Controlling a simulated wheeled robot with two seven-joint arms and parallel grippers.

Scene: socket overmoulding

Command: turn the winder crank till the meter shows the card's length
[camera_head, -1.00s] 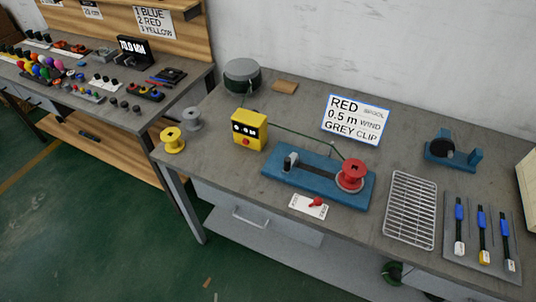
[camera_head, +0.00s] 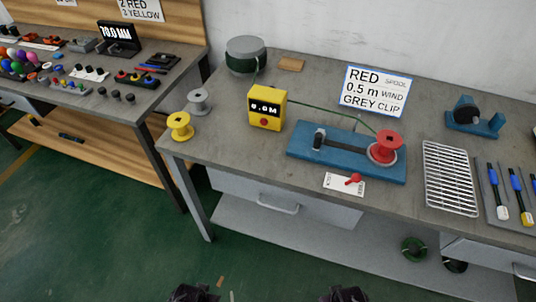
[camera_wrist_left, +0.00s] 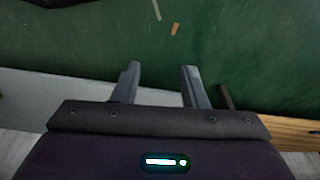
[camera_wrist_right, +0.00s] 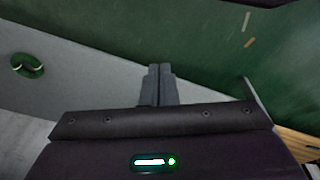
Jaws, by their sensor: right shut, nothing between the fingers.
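The winder is a blue base (camera_head: 300,149) with a red spool (camera_head: 386,147) at its right end and a grey-black post at its left. A red knob (camera_head: 354,179) shows over a small white label in front; I cannot tell whether it is the crank's handle. A green wire runs from the yellow meter (camera_head: 267,108), which reads 0.0 M, to the winder. The card (camera_head: 375,92) says RED SPOOL, 0.5 m WIND, GREY CLIP. My left gripper (camera_wrist_left: 159,70) is open and empty. My right gripper (camera_wrist_right: 160,68) is shut and empty. Both are low, in front of the bench, away from the winder.
A yellow spool (camera_head: 180,127) and a grey spool (camera_head: 199,102) stand left of the meter. A green wire drum (camera_head: 246,56) stands behind. A wire rack (camera_head: 450,178) and screwdriver-like tools lie at the right. The bench front has drawers.

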